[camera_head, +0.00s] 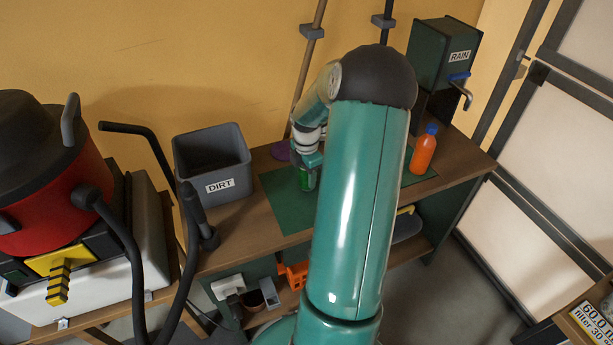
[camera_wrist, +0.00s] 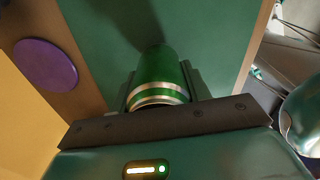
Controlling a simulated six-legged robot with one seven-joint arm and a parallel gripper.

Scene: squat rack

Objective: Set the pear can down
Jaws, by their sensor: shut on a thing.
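The pear can (camera_wrist: 160,80) is green with pale bands and a metal rim, seen in the wrist view between the two dark fingers. My gripper (camera_wrist: 158,88) is shut on it. In the head view the can (camera_head: 307,181) shows as a small green shape under my gripper (camera_head: 308,168), over the green mat (camera_head: 282,205) on the wooden bench. The mat fills the middle of the wrist view (camera_wrist: 215,40). A dark shadow lies on the mat beyond the can. I cannot tell whether the can touches the mat. My arm hides part of the mat.
A grey DIRT bin (camera_head: 213,160) stands left on the bench (camera_head: 243,222). An orange bottle (camera_head: 424,150) with a blue cap stands right, near a green RAIN tank (camera_head: 443,55) with a tap. A purple disc (camera_wrist: 45,64) lies beside the mat. A red vacuum (camera_head: 45,180) is far left.

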